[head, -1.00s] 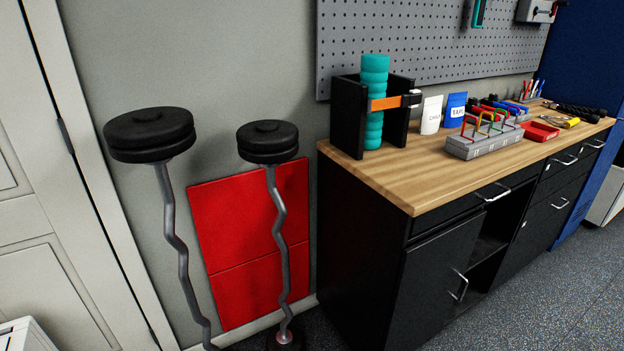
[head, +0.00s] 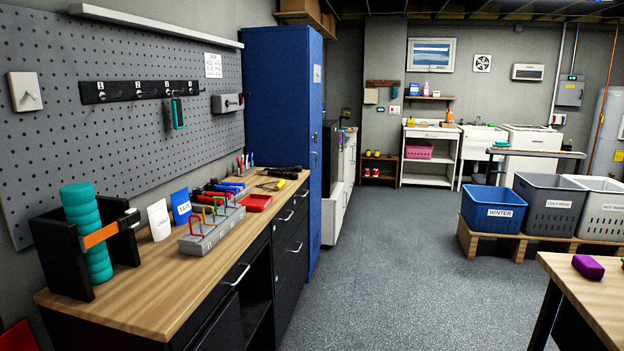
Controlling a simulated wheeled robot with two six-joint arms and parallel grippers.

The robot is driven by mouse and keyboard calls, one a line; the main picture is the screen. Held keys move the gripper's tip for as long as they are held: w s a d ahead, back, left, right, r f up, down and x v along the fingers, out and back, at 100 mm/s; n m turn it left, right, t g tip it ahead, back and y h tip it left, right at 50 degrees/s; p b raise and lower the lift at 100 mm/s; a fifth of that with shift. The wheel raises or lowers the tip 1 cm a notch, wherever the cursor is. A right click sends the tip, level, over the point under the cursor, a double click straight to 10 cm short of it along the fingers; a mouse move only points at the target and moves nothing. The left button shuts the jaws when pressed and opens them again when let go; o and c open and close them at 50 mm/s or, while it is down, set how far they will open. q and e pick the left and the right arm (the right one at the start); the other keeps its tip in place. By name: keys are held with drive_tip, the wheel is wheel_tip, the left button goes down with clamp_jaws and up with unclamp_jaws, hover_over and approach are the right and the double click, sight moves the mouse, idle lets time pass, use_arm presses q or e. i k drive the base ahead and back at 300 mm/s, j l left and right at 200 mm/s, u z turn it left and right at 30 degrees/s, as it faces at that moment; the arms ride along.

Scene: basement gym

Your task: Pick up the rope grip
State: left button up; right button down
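A dark, elongated item (head: 281,173) lies at the far end of the wooden workbench (head: 150,297). It may be the rope grip, but it is too small here to tell. A teal and dark item (head: 177,113) hangs from the black numbered hook rail (head: 125,91) on the pegboard; I cannot tell what it is. Neither of my grippers is in view.
The bench also holds a black rack (head: 62,262) with a teal roller, a grey block (head: 212,232) with coloured loops, and a red tray (head: 256,203). A blue cabinet (head: 278,110) stands beyond. Baskets and a second table (head: 600,290) are right. The middle floor is clear.

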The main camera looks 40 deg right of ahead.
sight(276, 172)
drive_tip(key=z, duration=0.95)
drive_tip(key=i+l+z, duration=0.2)
drive_tip(key=i, duration=0.2)
drive_tip(key=i+z, duration=0.2)
drive_tip(key=i, duration=0.2)
drive_tip(key=i+l, duration=0.1)
drive_tip(key=i, duration=0.5)
drive_tip(key=i+l, duration=0.15)
drive_tip(key=i, duration=0.45)
drive_tip(key=i+l, duration=0.1)
drive_tip(key=i, duration=0.5)
